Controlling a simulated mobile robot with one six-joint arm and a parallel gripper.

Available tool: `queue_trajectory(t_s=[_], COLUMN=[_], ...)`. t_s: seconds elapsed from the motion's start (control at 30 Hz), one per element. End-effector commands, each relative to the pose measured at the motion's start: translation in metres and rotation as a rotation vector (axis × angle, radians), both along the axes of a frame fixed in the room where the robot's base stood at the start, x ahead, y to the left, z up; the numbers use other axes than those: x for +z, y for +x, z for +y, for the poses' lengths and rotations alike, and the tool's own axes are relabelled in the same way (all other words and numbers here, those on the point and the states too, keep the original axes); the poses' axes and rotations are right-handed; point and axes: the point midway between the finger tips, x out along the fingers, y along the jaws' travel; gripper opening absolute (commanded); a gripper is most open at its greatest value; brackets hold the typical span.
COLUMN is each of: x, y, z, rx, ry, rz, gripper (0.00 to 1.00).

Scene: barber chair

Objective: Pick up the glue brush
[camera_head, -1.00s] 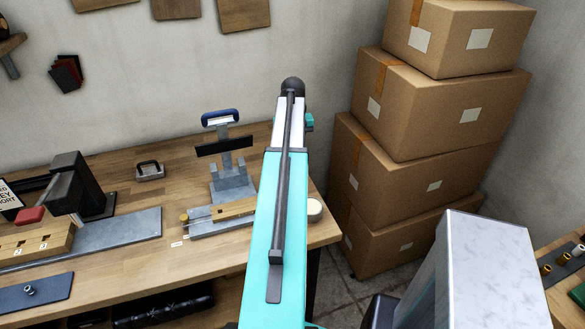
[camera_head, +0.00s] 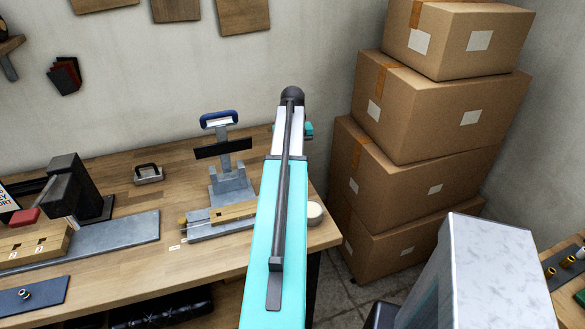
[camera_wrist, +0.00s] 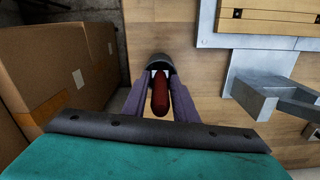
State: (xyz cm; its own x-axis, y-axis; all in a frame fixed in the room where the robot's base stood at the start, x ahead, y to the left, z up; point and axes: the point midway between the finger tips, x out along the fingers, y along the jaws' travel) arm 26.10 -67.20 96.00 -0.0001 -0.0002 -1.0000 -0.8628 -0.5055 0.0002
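A red handle (camera_wrist: 160,96), which looks like the glue brush, shows in the middle of the wrist view, pointing up toward the camera. Its far end is at a round grey pot (camera_wrist: 160,61) on the wooden bench. My gripper (camera_wrist: 160,82) has one finger on each side of the handle. The fingers look apart, with small gaps beside the handle, so I see no firm hold. In the head view a pale round pot (camera_head: 316,213) stands near the bench's right edge, just right of my arm. The brush and my gripper are hidden there behind my arm.
Stacked cardboard boxes (camera_head: 408,185) stand close to the bench's right side. A grey metal press or stand (camera_head: 231,183) with a wooden block (camera_head: 232,212) is beside my arm. The bench top (camera_head: 130,240) in front is partly clear.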

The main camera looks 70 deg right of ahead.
Motion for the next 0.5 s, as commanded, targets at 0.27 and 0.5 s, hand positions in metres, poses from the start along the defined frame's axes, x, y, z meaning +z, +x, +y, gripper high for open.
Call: queue_trajectory(t_s=[0.27,0.5], x=[0.0001,0.0021], y=[0.0003,0.0004], z=[0.0001,0.0], rx=[0.0,0.001], ry=[0.0,0.0], rz=[0.0,0.0], gripper=[0.0,0.0])
